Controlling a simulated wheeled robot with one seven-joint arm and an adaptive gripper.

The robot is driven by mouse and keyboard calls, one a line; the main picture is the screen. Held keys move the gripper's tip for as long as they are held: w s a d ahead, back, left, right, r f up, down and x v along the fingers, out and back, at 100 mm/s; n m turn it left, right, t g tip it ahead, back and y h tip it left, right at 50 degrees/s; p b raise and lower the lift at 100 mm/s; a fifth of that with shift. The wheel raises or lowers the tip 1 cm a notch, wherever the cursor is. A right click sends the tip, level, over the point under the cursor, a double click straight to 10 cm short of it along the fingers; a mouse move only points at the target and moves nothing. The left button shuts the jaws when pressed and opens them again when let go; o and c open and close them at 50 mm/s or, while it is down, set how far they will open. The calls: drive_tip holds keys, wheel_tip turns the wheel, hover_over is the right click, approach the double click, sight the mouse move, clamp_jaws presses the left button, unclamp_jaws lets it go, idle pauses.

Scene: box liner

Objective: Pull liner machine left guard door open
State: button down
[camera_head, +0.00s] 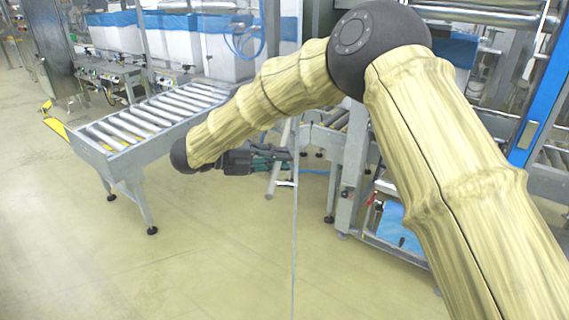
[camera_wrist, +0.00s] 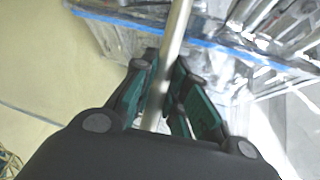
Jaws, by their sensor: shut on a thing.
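My gripper (camera_head: 283,160) is in the middle of the head view, at the end of my arm, with its dark and green fingers on a pale metal bar (camera_head: 273,188). In the wrist view, the same bar (camera_wrist: 177,40) runs between the two fingers of my gripper (camera_wrist: 166,75), which are shut on it. The bar looks like the guard door's handle. A thin upright line (camera_head: 295,235) below it may be the edge of the see-through door. The door panel itself is hard to make out, and my arm hides part of the machine.
A roller conveyor (camera_head: 128,124) on legs stands to the left of my gripper. The machine frame (camera_head: 349,175) and a blue post (camera_head: 541,90) stand to the right, partly behind my arm. The floor (camera_head: 190,260) in front is clear.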

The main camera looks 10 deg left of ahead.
drive_tip(key=shift+w+a, duration=0.1)
drive_tip(key=shift+a, duration=0.6)
drive_tip(key=c, duration=1.4)
unclamp_jaws()
drive_tip(key=shift+d, duration=0.1)
